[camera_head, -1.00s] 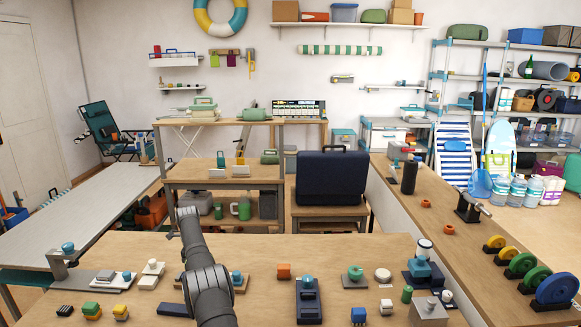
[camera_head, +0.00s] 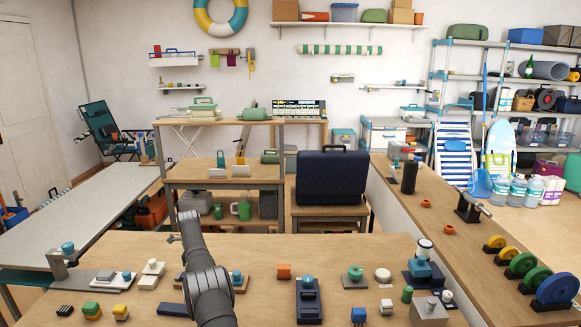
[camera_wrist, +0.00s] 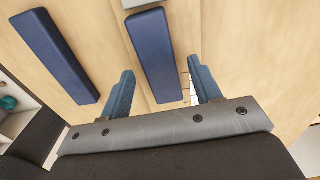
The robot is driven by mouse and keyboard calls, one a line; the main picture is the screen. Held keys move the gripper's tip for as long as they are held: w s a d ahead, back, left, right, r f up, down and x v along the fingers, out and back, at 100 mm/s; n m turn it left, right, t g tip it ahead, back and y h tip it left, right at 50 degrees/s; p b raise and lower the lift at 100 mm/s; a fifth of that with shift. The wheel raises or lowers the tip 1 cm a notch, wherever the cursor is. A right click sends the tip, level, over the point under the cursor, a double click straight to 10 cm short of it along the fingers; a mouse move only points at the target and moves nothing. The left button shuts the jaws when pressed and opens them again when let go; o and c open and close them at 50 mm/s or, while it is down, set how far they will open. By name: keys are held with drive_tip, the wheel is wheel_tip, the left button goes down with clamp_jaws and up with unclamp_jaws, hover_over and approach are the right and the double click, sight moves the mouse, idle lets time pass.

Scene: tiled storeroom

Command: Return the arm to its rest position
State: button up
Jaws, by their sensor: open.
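My gripper (camera_wrist: 160,68) is open in the wrist view, its two blue-grey fingers apart and pointing at a light wooden surface. One dark blue bar (camera_wrist: 155,50) shows between the fingers, and I see no contact with it. A second dark blue bar (camera_wrist: 55,58) lies to the left, clear of the fingers. In the head view my dark grey arm rises over the front worktable (camera_head: 335,250), with its wrist bent to the left. The arm hides most of the gripper there.
A wooden stand (camera_head: 222,172) and a navy case (camera_head: 333,178) stand behind. A long counter (camera_head: 440,215) runs along the right.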

drive_tip(key=r, duration=0.2)
drive_tip(key=d+r, duration=0.1)
drive_tip(key=shift+r, duration=0.4)
drive_tip(key=shift+s+d+r, duration=0.1)
drive_tip(key=shift+d+r, duration=0.05)
drive_tip(key=shift+d, duration=0.15)
drive_tip(key=s+d+r, duration=0.1)
drive_tip(key=d+r, duration=0.5)
drive_tip(key=d, duration=0.4)
drive_tip(key=s+d+f, duration=0.2)
drive_tip(key=s+d, duration=1.3)
drive_tip(key=d, duration=0.2)
drive_tip(key=w+a+f, duration=0.1)
drive_tip(key=a+f, duration=0.3)
drive_tip(key=a, duration=0.2)
drive_tip(key=shift+a+f+m, duration=0.3)
drive_tip(key=shift+a, duration=0.05)
